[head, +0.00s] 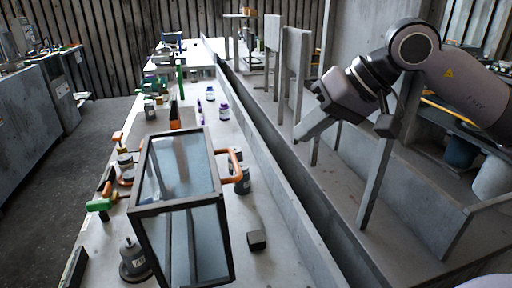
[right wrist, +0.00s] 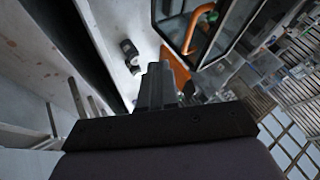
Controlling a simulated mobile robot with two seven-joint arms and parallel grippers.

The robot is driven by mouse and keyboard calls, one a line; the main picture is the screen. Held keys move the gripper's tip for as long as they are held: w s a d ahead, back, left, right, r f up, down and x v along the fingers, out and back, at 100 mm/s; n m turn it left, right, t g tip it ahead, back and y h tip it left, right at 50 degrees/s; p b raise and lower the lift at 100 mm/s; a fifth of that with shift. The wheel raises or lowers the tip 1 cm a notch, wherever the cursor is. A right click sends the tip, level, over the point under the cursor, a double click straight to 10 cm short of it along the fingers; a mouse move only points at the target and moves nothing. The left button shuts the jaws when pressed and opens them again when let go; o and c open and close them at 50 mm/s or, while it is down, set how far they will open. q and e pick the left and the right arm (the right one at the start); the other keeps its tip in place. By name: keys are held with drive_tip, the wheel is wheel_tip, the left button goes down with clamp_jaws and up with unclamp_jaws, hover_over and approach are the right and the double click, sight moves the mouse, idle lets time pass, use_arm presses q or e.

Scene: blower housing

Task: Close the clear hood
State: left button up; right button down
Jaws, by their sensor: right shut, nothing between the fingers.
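The clear hood (head: 180,165) is a dark-framed box with glass panes on the pale bench, at lower centre in the head view. An orange handle (head: 236,166) sticks out on its right side, and another orange part shows at its left. I cannot tell for sure whether the hood is tilted up or down. My right gripper (head: 303,131) is shut and empty, to the right of and apart from the hood, above the trough side. In the right wrist view its fingers (right wrist: 155,85) are together, with an orange handle (right wrist: 195,28) and the hood's frame (right wrist: 238,28) beyond. My left gripper is not in view.
A small dark block (head: 257,240) lies on the bench right of the hood. Several bottles, such as a purple one (head: 224,110), stand behind it. A green-handled tool (head: 99,205) is at left. Grey upright panels (head: 295,70) stand along the right side.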

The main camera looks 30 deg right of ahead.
drive_tip(key=w+a+f+p, duration=0.2)
drive_tip(key=w+a+f, duration=0.4)
drive_tip(key=a+f, duration=0.1)
drive_tip(key=shift+a+p, duration=0.2)
drive_tip(key=shift+p, duration=0.15)
drive_tip(key=shift+a+r, duration=0.1)
idle(0.3)
